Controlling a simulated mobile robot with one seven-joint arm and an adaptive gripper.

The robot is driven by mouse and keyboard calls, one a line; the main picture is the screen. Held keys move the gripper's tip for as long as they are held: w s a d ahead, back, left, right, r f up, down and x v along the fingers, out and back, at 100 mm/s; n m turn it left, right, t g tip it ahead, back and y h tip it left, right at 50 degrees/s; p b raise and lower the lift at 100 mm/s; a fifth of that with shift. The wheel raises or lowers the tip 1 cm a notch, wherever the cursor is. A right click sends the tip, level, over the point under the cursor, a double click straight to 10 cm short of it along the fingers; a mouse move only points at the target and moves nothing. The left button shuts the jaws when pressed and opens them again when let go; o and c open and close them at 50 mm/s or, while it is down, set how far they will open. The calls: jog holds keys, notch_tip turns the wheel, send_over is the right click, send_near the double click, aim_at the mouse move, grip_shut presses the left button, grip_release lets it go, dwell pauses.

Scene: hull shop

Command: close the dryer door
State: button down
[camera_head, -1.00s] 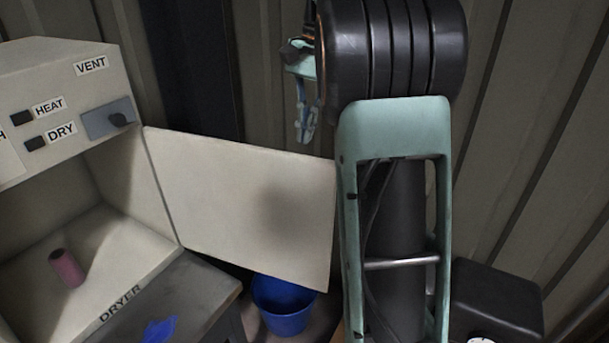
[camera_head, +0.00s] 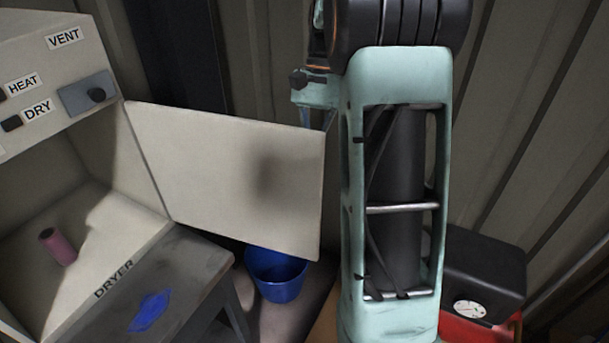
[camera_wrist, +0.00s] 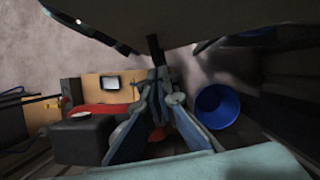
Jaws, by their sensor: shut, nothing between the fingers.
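The dryer (camera_head: 35,185) is a beige box at the left of the head view, with its front open. Its door (camera_head: 225,175) is a flat pale panel, swung wide out to the right from the dryer's right edge. My gripper (camera_head: 312,118) is at the door's top right corner, partly hidden behind the panel; I cannot tell whether it touches. In the wrist view the fingers (camera_wrist: 157,76) are together and empty.
A grey stand (camera_head: 190,275) with a blue cloth (camera_head: 150,309) is below. A blue bucket (camera_head: 276,275) sits on the floor under the door. A black-and-red machine (camera_head: 485,285) is at right; a ribbed wall is behind.

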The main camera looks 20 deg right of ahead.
aim_at(304, 176)
jog(key=shift+s+a+f, duration=0.2)
jog(key=shift+s+a, duration=0.55)
jog(key=shift+s, duration=0.05)
jog(key=shift+s+a+f, duration=0.15)
jog(key=shift+s+a, duration=0.55)
jog(key=shift+s, duration=0.1)
